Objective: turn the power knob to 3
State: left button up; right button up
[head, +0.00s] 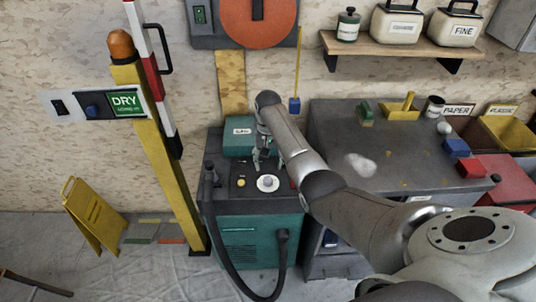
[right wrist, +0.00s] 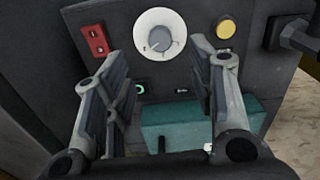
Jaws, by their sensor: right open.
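The power knob (head: 268,183) is a grey knob on a round white dial, on the dark top panel of a teal machine (head: 250,240). In the right wrist view the knob (right wrist: 160,40) lies ahead, between and beyond the fingertips. Its dial numbers are too small to read. My right gripper (head: 262,160) is above the panel, just behind the dial in the head view. In the right wrist view my right gripper (right wrist: 158,62) is open and empty, its fingers apart from the knob. My left gripper is not in view.
Beside the dial are a yellow button (right wrist: 226,27) and a red switch (right wrist: 95,40). A teal box (head: 239,138) stands at the panel's back. A black hose (head: 222,250) hangs in front. A grey workbench (head: 400,150) with loose items stands right; a yellow post (head: 165,160) stands left.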

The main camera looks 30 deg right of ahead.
notch_tip(320, 180, up, 2)
jog(key=shift+r, duration=0.25)
jog(key=shift+f, duration=0.1)
dwell(0.4)
